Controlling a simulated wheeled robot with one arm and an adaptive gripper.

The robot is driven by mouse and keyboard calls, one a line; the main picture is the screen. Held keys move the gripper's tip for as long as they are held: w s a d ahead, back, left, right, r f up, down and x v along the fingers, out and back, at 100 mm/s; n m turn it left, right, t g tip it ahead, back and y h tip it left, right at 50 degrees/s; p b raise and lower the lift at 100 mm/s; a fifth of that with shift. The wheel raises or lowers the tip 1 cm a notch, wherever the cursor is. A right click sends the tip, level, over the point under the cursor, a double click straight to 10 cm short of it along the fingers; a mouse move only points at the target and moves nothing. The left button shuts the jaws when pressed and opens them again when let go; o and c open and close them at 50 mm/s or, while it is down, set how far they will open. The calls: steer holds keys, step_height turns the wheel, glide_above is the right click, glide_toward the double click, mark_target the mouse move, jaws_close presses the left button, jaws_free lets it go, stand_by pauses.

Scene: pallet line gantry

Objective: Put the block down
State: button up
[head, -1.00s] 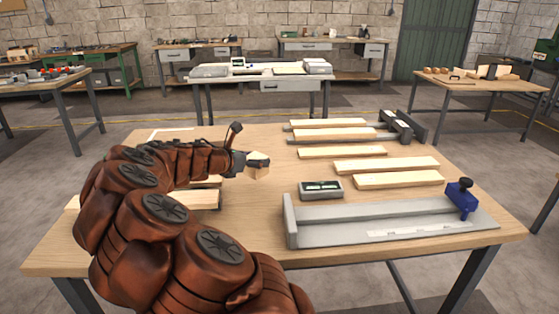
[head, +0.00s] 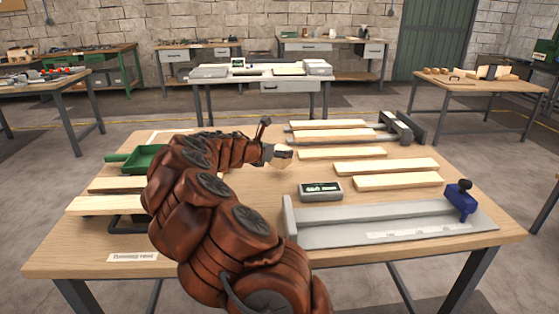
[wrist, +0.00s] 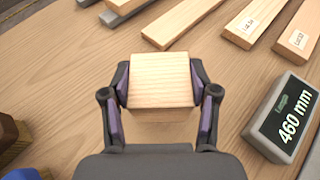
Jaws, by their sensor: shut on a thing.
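The block (wrist: 160,80) is pale wood with a squarish top. In the wrist view it sits between the two fingers of my gripper (wrist: 160,92), which is shut on it with a finger at each side. In the head view the block (head: 281,157) is at the end of my gripper (head: 272,153), over the middle of the wooden table (head: 240,220). A strip of side face shows below its top in the wrist view. I cannot tell whether its underside touches the table.
A grey display box (head: 320,190) reading "460 mm" (wrist: 287,115) stands to the right. Several wooden strips (head: 385,166) lie beyond it. A grey rail fixture with a blue clamp (head: 461,200) is at front right. A green tray (head: 140,158) and boards (head: 105,205) are at left.

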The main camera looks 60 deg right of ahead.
mark_target(274, 160)
steer(key=shift+f, duration=1.65)
steer(key=shift+f, duration=0.1)
steer(key=o, duration=1.2)
steer(key=shift+v, duration=6.05)
